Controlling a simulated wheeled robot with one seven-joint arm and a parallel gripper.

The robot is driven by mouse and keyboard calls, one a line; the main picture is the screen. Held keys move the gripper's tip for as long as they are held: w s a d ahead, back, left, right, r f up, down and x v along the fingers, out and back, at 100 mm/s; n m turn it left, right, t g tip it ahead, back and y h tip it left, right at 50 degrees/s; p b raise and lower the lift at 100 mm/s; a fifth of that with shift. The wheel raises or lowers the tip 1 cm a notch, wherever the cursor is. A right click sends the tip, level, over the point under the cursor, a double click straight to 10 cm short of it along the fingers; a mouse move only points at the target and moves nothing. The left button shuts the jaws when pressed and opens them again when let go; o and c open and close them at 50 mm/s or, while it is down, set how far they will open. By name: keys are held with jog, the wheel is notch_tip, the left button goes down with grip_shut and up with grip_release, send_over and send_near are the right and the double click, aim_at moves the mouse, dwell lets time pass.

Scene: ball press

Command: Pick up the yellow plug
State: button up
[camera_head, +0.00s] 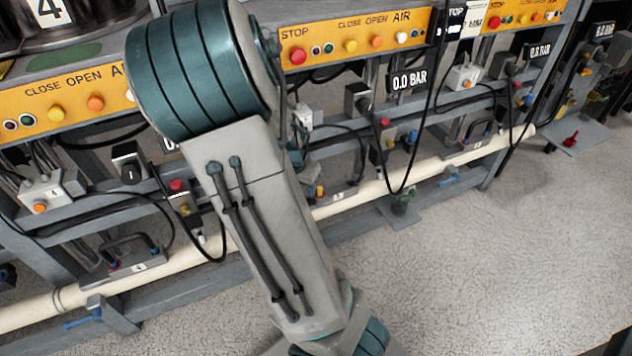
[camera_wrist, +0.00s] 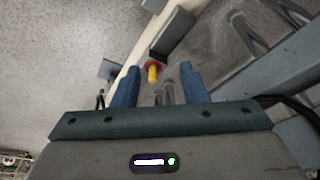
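The yellow plug (camera_wrist: 153,76) shows in the wrist view, with a red ring at its far end against a grey metal part. My gripper (camera_wrist: 161,69) is open, its two blue fingers spread apart. The plug appears in the gap between the fingers, nearer the left one. It looks clear of both fingers; how far away it is cannot be told. In the head view my arm covers the middle, and my gripper is not seen there. A small yellow part (camera_head: 319,191) shows just right of my arm; I cannot tell if it is the same plug.
A cream pipe (camera_head: 465,157) runs along the front of the press frame. Yellow control panels (camera_head: 352,42) line the top. Black cables (camera_head: 432,110) hang in loops below them. Grey brackets (camera_wrist: 170,32) stand close beyond the fingers. The speckled floor (camera_head: 480,260) is open at right.

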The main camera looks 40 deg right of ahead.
aim_at(319, 187)
jog(key=shift+m+h, duration=0.7)
jog(key=d+f+b, duration=0.1)
jog(key=d+f, duration=0.1)
jog(key=d+f+b, duration=0.1)
jog(key=d+b, duration=0.1)
jog(key=w+d+f+b, duration=0.1)
jog(key=d+f, duration=0.1)
jog(key=shift+w+d+f+b, duration=0.1)
jog(key=shift+d+f+b, duration=0.2)
jog(key=shift+f, duration=0.05)
jog(key=shift+c, duration=0.2)
grip_shut()
